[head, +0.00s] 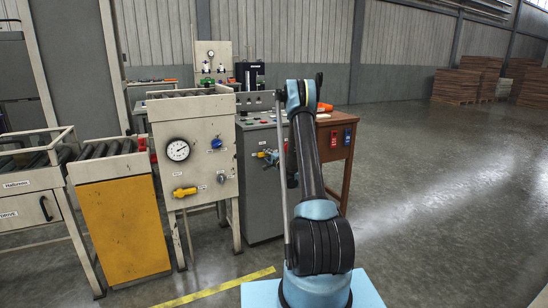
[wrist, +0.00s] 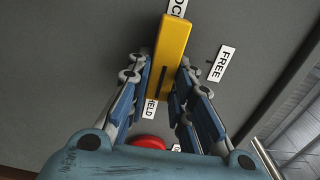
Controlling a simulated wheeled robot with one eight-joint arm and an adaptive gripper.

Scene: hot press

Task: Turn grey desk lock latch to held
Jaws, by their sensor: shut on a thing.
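The grey desk (head: 262,200) stands left of my arm in the head view, and its grey face (wrist: 100,50) fills much of the wrist view. The latch (wrist: 171,50) is a yellow bar on that face. My gripper (wrist: 166,76) has its blue-padded fingers on both sides of the bar, shut on it. A FREE label (wrist: 221,64) lies right of the bar. A partly hidden label reading "ELD" (wrist: 151,110) is by the left fingers. In the head view my gripper (head: 271,156) is small at the desk front, partly hidden by my arm.
A red round part (wrist: 147,141) shows below the fingers in the wrist view. A press cabinet with a gauge (head: 178,150) stands left of the desk. A brown wooden table (head: 337,145) is right of it, behind my arm. The floor at right is clear.

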